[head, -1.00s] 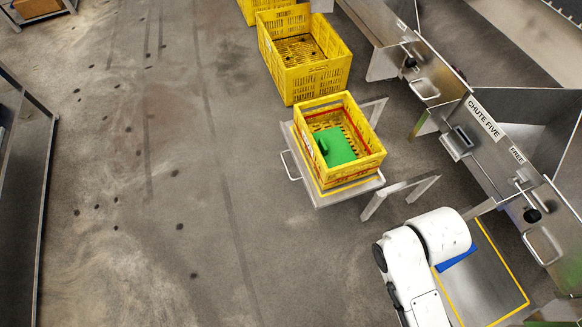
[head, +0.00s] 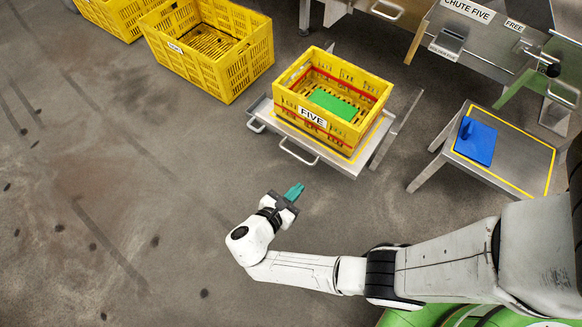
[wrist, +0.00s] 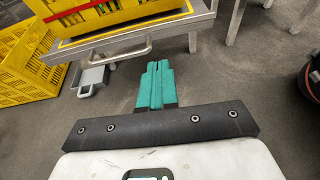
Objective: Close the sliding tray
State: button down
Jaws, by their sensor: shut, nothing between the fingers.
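The metal sliding tray (head: 374,142), outlined in yellow, carries a yellow crate (head: 345,128) labelled FIVE. A green lidded item (head: 333,103) lies in the crate. The tray's bar handle (head: 298,153) sticks out from its near edge; it also shows in the wrist view (wrist: 120,56). Rails (head: 399,127) of the stand show beyond the tray's right side. My gripper (head: 294,191) has teal fingers, shut and empty. It is in front of the handle, apart from it, towards me. In the wrist view the fingertips (wrist: 156,66) point at the floor below the tray's edge.
Yellow crates (head: 208,42) stand behind on the left. A low metal table (head: 515,168) with a blue item (head: 474,141) stands right. The floor (head: 120,215) on the left is clear.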

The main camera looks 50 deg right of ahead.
jog(key=b, duration=0.4)
send_near(323, 157)
jog(key=shift+n, duration=0.3)
jog(key=x, duration=0.5)
jog(key=shift+d+f, duration=0.1)
jog(key=shift+f, duration=0.2)
jog(key=shift+d+r, duration=0.1)
jog(key=shift+d, duration=0.5)
